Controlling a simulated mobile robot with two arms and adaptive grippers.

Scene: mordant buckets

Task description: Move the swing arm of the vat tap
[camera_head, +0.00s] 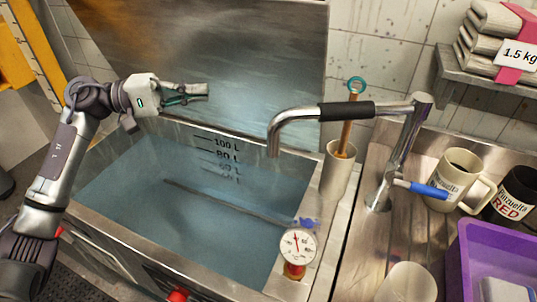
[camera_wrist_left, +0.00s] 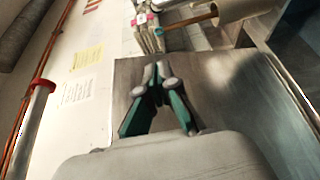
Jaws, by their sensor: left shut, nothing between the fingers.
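The vat tap's chrome swing arm (camera_head: 300,113) reaches left from its post at the right. Its spout end hangs over the right part of the water-filled vat (camera_head: 90,215), and a black sleeve (camera_head: 346,111) wraps its middle. A blue-handled lever (camera_head: 428,189) sits low on the post. My left gripper (camera_head: 205,90) is above the vat's back edge, left of the spout and apart from it. It is shut and empty; its fingers also show in the left wrist view (camera_wrist_left: 157,70). My right gripper is not in view.
A tube (camera_head: 338,175) holding a wooden-handled tool stands beneath the swing arm. A dial gauge (camera_head: 298,246) is at the vat's front right. Mugs (camera_head: 458,180) and a purple crate (camera_head: 490,230) stand on the right. The raised metal lid (camera_head: 240,50) stands behind my left gripper.

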